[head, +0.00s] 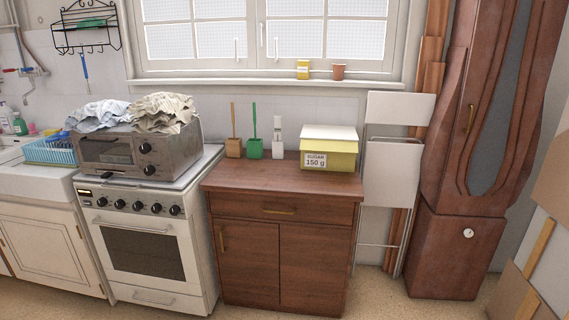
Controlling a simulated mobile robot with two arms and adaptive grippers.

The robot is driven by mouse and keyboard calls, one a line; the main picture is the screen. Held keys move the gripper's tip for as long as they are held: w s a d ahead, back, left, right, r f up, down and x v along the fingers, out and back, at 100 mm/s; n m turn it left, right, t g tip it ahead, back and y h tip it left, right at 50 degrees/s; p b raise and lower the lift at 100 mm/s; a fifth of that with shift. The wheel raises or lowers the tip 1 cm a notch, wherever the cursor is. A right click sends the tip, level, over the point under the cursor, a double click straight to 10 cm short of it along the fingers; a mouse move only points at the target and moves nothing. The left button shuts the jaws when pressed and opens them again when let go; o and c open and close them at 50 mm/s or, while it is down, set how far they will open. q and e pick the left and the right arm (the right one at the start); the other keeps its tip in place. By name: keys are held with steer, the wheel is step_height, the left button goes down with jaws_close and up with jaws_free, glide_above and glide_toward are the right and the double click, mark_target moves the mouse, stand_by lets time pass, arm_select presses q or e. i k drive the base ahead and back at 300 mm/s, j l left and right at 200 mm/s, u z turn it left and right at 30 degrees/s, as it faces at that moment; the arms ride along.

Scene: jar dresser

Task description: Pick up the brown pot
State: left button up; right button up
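A small square brown pot (233,147) with an upright brown stick in it stands at the back left of the dark wooden dresser (275,178). A similar green pot (254,148) with a green stick stands just to its right. A white one (278,149) stands right of the green. A small orange-brown cup (338,72) stands higher up, on the windowsill. Neither of my grippers is in view.
A yellow sugar box (343,156) stands on the dresser's right side. A toaster oven (141,152) with cloths on it sits on the white stove (155,240) to the left. Folded chairs (392,175) lean at the right. The dresser's front top is clear.

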mark_target(339, 69)
steer(key=i+j, duration=0.1)
steer(key=i, duration=2.05)
steer(key=l+z, duration=0.05)
steer(key=l, duration=0.05)
